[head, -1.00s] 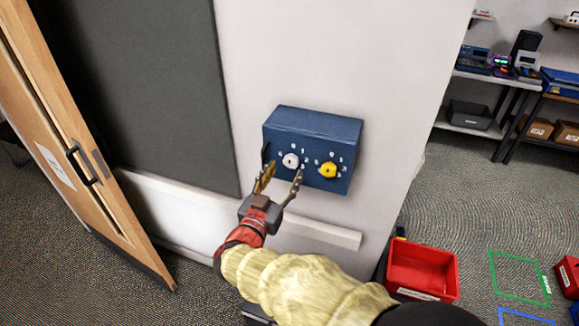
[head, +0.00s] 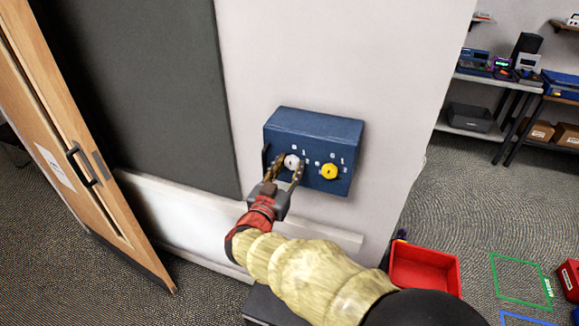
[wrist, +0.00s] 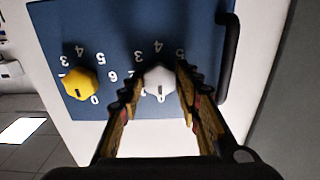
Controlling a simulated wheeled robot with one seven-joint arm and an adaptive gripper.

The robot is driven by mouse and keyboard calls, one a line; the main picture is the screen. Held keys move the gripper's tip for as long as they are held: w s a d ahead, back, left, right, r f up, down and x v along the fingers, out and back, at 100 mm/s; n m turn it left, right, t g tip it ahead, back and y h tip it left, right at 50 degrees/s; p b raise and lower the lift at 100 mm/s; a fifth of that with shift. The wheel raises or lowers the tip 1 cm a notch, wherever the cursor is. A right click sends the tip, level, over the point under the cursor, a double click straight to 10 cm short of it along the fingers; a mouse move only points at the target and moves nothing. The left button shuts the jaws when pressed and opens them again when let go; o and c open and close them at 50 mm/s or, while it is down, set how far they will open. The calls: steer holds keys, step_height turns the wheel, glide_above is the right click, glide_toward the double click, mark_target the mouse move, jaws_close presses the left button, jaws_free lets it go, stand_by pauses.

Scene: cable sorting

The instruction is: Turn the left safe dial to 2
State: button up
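The blue safe box (head: 315,125) is on the pale wall. Its left dial (head: 291,161) is white and the right dial (head: 329,171) is yellow, each ringed by digits. My gripper (head: 289,165) is at the left dial, one finger on each side. The yellow dial (wrist: 80,84) is clear of the fingers. The number the white dial points to cannot be read.
A dark bar handle (wrist: 228,55) stands out from the box beside the white dial. A wooden door (head: 75,150) is at the left. A red bin (head: 425,268) is on the floor at the right, with shelves (head: 490,78) behind.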

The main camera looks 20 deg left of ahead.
steer(key=c, duration=0.6)
steer(key=shift+c, duration=0.4)
steer(key=shift+f+m+b, duration=0.1)
steer(key=shift+m+b, duration=0.25)
steer(key=shift+m, duration=0.15)
steer(key=m+b, duration=0.2)
steer(key=shift+m, duration=0.4)
steer(key=m+b, duration=0.3)
steer(key=shift+f+m, duration=0.1)
steer(key=shift+m, duration=0.3)
steer(key=m+b, duration=0.9)
steer(key=m, duration=0.1)
steer(key=shift+m+b, duration=0.3)
steer(key=shift+b, duration=0.05)
